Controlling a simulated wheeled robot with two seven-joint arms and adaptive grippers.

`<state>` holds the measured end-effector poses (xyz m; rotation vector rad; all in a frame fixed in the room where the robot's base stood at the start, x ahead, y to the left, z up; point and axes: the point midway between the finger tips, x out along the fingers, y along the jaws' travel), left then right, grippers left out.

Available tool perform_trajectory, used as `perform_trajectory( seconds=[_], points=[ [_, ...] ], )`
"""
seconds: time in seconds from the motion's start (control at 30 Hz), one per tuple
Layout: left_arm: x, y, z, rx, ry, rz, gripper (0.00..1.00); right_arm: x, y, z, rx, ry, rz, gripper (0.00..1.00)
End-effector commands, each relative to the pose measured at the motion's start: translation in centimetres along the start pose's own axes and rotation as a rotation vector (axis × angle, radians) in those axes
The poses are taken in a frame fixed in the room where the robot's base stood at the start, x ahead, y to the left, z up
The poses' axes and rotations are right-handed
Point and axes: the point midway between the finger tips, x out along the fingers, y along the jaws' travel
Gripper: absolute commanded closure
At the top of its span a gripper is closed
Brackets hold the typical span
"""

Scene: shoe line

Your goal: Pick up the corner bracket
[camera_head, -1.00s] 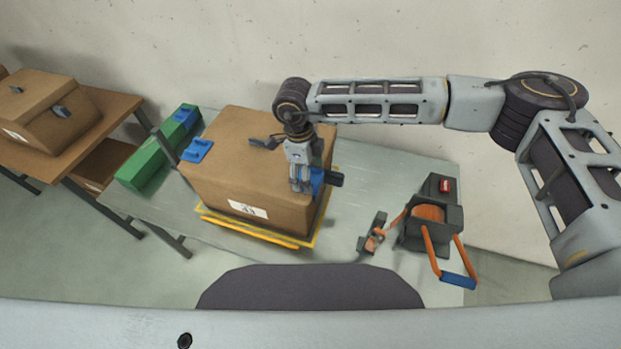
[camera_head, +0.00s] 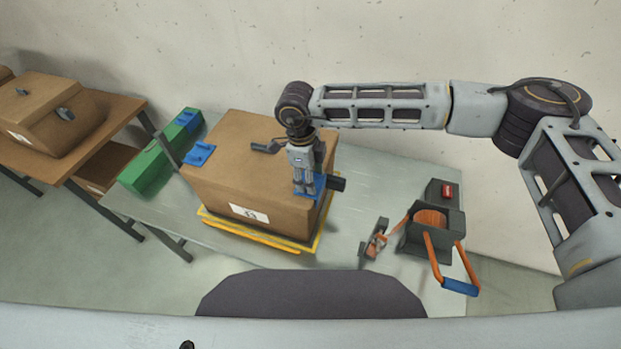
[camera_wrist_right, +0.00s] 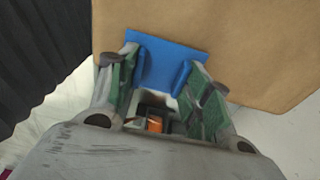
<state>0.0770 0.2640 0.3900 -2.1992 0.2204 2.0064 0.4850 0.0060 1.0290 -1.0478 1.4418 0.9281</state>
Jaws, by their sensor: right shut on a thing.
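A blue corner bracket (camera_head: 320,184) is at the right front top corner of a large brown carton (camera_head: 225,175). My right gripper (camera_head: 306,192) points down and is shut on this bracket. In the right wrist view the blue bracket (camera_wrist_right: 176,52) has a flat plate against the carton and upright flanges between my green-padded fingers (camera_wrist_right: 160,76). I cannot tell whether it is clear of the carton. A second blue bracket (camera_head: 199,154) lies on the carton's left top edge. My left gripper is not in view.
The carton stands on a yellow-edged base (camera_head: 262,236) on a grey table (camera_head: 345,200). A green box (camera_head: 150,170) is behind left. A strapping tool (camera_head: 375,242) and a dark dispenser with orange handles (camera_head: 432,225) stand at right. A wooden table (camera_head: 105,133) with cartons is far left.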

Motion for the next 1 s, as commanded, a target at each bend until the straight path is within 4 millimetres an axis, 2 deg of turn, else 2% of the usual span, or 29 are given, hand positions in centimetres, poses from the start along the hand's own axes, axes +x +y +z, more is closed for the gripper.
perform_trajectory(
  seconds=[0.27, 0.7, 1.0],
  points=[
    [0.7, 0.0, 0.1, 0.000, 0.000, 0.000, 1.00, -2.3, 0.0, -0.2, -0.001, -0.002, -0.001, 0.75],
    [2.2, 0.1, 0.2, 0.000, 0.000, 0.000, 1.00, -8.3, -0.1, -1.0, 0.001, -0.001, -0.001, 0.75],
    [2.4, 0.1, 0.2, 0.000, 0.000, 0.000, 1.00, -9.7, 0.0, -1.2, 0.000, 0.000, 0.000, 0.75]
  ],
)
